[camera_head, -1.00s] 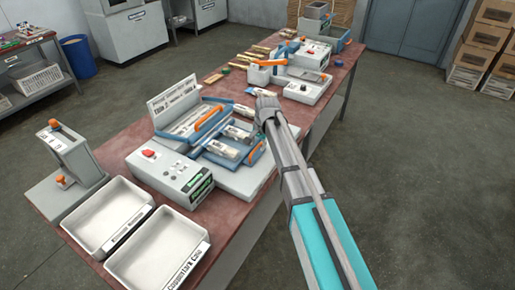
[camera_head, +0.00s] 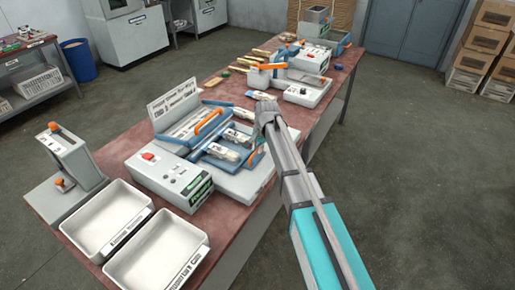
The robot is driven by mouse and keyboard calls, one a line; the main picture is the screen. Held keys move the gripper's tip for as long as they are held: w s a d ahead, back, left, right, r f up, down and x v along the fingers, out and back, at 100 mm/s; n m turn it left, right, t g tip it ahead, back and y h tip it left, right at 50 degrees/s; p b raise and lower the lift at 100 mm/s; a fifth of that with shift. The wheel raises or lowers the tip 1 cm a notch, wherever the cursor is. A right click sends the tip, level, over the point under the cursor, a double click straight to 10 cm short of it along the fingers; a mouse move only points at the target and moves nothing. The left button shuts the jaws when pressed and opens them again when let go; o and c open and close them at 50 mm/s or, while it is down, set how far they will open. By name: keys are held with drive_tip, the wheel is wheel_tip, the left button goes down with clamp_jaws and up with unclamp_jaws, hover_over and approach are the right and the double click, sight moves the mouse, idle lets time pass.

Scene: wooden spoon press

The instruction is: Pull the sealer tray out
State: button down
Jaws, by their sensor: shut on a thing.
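The sealer (camera_head: 170,176) stands on the long table with its lid raised and an orange handle (camera_head: 207,122) on the blue frame. The blue sealer tray (camera_head: 212,159) lies low at the sealer's right side. Clear packs with pale contents (camera_head: 222,152) lie on it. My gripper (camera_head: 260,137) comes in from the lower right, pointing down at the tray's right end. It is shut on the tray there. Its fingertips and the gripped part are small and mostly hidden by the gripper itself.
Two white bins (camera_head: 155,250) stand at the table's near end, beside a grey device with orange knobs (camera_head: 73,158). A second blue and white machine (camera_head: 300,78) stands farther along the table (camera_head: 230,92).

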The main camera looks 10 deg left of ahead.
drive_tip(key=s+d, duration=0.1)
drive_tip(key=d, duration=0.3)
drive_tip(key=s+d, duration=0.1)
drive_tip(key=d, duration=0.1)
drive_tip(key=shift+s, duration=0.3)
drive_tip(key=c, duration=0.7)
unclamp_jaws()
drive_tip(key=shift+d, duration=0.15)
drive_tip(key=shift+w+a, duration=0.1)
drive_tip(key=shift+a, duration=0.15)
